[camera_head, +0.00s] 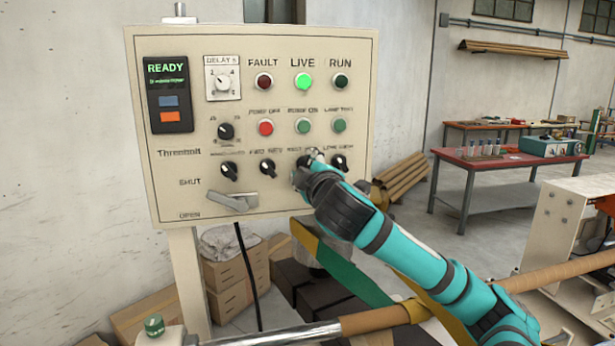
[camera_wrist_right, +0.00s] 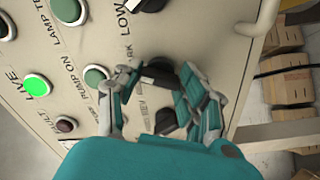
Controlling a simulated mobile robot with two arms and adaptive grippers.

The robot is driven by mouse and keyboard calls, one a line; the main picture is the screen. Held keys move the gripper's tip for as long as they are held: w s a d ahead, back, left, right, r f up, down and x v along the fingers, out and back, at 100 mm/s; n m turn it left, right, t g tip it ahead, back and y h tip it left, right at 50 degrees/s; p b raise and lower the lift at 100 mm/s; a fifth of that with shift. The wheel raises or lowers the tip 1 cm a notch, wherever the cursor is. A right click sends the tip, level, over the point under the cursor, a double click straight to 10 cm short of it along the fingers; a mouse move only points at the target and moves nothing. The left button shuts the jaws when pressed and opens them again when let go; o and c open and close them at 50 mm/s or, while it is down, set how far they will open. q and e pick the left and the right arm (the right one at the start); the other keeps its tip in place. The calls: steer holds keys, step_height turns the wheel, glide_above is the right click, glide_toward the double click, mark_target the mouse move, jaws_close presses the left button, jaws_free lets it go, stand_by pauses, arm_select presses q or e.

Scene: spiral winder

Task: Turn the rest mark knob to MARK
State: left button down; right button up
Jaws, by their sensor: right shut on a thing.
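The control panel (camera_head: 290,205) stands on a post, with a row of black knobs along its lower half. The rest mark knob is third in that row, mostly hidden behind my right gripper (camera_head: 306,168) in the head view. In the wrist view the dark knob (camera_wrist_right: 158,73) sits between the fingers of my right gripper (camera_wrist_right: 155,82), beside a partly covered label ending in "ARK". The gripper is shut on this knob. I cannot tell which way its pointer faces. My left gripper is not in view.
The LOW HIGH knob (camera_head: 338,163) is close on the right, the FWD REV knob (camera_head: 267,168) on the left. A grey lever (camera_head: 232,203) sits below. The green LIVE lamp (camera_head: 303,83) is lit. Boxes (camera_head: 238,280) stand under the panel; a red-topped table (camera_head: 490,160) is behind.

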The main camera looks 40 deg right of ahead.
steer(key=shift+f+m+b, duration=0.1)
steer(key=shift+m+b, duration=0.25)
steer(key=shift+m, duration=0.75)
steer(key=o, duration=1.2)
steer(key=shift+c, duration=0.2)
steer(key=v, duration=0.7)
steer(key=shift+s, duration=0.25)
steer(key=shift+a, duration=0.1)
